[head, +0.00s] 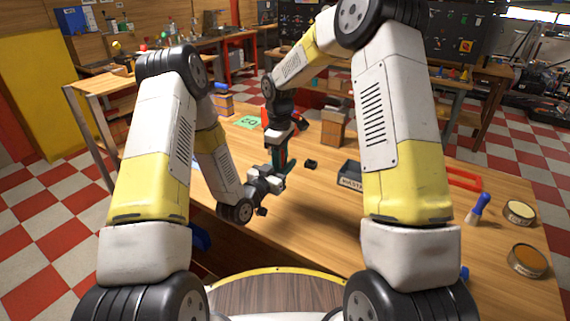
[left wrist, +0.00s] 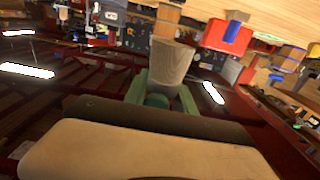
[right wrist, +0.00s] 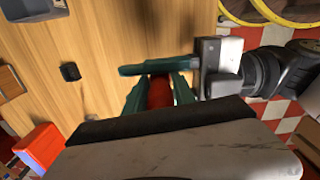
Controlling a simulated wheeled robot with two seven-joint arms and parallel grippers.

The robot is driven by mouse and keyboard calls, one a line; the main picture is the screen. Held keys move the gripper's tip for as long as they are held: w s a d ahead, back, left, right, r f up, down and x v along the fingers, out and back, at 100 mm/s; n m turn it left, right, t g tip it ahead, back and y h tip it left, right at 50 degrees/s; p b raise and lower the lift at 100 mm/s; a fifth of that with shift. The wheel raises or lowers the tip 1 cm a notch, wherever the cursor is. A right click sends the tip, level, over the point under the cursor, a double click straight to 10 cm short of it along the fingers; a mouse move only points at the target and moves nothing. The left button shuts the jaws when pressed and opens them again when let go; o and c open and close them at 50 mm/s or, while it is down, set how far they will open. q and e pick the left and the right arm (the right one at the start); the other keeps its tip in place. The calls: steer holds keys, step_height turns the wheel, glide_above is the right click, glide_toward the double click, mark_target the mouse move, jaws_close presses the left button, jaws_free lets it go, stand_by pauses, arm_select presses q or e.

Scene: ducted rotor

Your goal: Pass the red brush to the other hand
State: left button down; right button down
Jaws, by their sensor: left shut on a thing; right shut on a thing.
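The red brush (right wrist: 160,92) shows in the right wrist view as a red handle between the green fingers of my right gripper (right wrist: 160,85), which is shut on it. My left gripper (right wrist: 195,68) reaches in from the right there, with a green finger across the handle's far end. In the head view my right gripper (head: 283,150) points down and my left gripper (head: 279,172) meets it from the left, just below. In the left wrist view a flared grey-beige piece (left wrist: 172,62), perhaps the bristles, stands at the left fingers. Most of the brush is hidden by the fingers.
On the wooden table (head: 310,220) lie a dark labelled tray (head: 349,176), a small black piece (head: 311,164), a blue-handled brush (head: 478,208) and two round tins (head: 519,212). A cardboard box (head: 333,128) stands behind. The table front between my arms is clear.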

steer(key=c, duration=1)
jaws_free()
steer(key=shift+w+a+r, duration=0.1)
steer(key=shift+w+a, duration=0.1)
steer(key=shift+w, duration=0.05)
steer(key=shift+o, duration=0.2)
steer(key=shift+r, duration=0.15)
steer(key=r, duration=1.1)
steer(key=shift+s+d+r, duration=0.1)
steer(key=shift+s+r, duration=0.1)
steer(key=shift+r, duration=0.1)
steer(key=s+d+r+m+t+y, duration=0.1)
steer(key=s+d+r+m+t, duration=0.15)
steer(key=s+d+r, duration=0.35)
steer(key=s+d+r+m+t, duration=0.1)
steer(key=s+d+r+m, duration=0.3)
steer(key=s, duration=0.4)
steer(key=s+d+m+t, duration=0.1)
steer(key=s+m, duration=0.1)
steer(key=s, duration=0.5)
steer(key=s+d+m+t+y, duration=0.1)
steer(key=s+m, duration=0.2)
steer(key=s, duration=0.4)
steer(key=shift+s+d+f+m+t, duration=0.15)
steer(key=shift+d+f+m+t, duration=0.05)
steer(key=shift+d+m+t, duration=0.2)
